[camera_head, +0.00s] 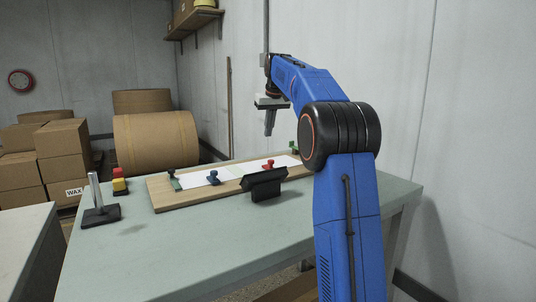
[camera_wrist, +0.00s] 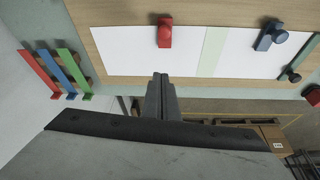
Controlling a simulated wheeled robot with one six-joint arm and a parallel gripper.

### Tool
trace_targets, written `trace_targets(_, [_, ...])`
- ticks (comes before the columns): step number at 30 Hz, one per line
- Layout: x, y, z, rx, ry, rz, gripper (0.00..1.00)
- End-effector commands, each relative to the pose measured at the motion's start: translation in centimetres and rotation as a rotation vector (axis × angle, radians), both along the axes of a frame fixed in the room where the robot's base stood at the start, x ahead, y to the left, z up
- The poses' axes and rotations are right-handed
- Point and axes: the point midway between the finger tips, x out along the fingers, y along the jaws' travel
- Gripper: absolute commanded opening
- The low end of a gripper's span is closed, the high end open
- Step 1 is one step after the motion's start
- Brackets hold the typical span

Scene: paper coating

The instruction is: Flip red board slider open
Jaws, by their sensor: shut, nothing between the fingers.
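A long wooden board (camera_head: 163,194) lies on the green table with white paper on it. A red knob-like slider (camera_head: 268,165) sits on the paper, right of a blue one (camera_head: 213,178). In the wrist view the red slider (camera_wrist: 165,32) stands at the paper's edge, left of the blue one (camera_wrist: 270,34). My gripper (camera_head: 269,133) points down above the board, apart from the red slider. Its fingers (camera_wrist: 161,80) are shut and empty. Red (camera_wrist: 43,75), blue (camera_wrist: 62,73) and green strips (camera_wrist: 74,73) lie side by side at the left of the wrist view.
A black block-like holder (camera_head: 264,183) stands on the table (camera_head: 190,249) in front of the board. A metal post on a black base (camera_head: 100,213) and a red-and-yellow piece (camera_head: 119,182) stand at the left. The table front is clear. A wall rises at the right.

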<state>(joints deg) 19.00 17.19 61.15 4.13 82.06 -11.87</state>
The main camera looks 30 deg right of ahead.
Motion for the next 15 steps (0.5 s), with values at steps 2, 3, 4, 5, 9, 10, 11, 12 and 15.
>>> trace_targets(2, [0.0, 0.0, 0.0, 0.000, 0.000, 0.000, 0.00])
trace_targets(3, [0.0, 0.0, 0.0, 0.000, 0.000, 0.000, 0.00])
trace_targets(4, [0.0, 0.0, 0.0, 0.000, 0.000, 0.000, 0.00])
trace_targets(5, [0.0, 0.0, 0.0, 0.000, 0.000, 0.000, 0.00])
trace_targets(9, [0.0, 0.0, -0.1, 0.000, 0.001, 0.000, 0.00])
trace_targets(10, [0.0, 0.0, -0.2, 0.000, 0.001, 0.000, 0.00])
trace_targets(11, [0.1, 0.0, -0.3, 0.000, 0.001, 0.000, 0.00])
trace_targets(12, [0.1, 0.0, -0.5, 0.000, 0.002, 0.000, 0.00])
trace_targets(15, [0.5, -0.1, -1.4, 0.000, 0.003, 0.000, 0.00])
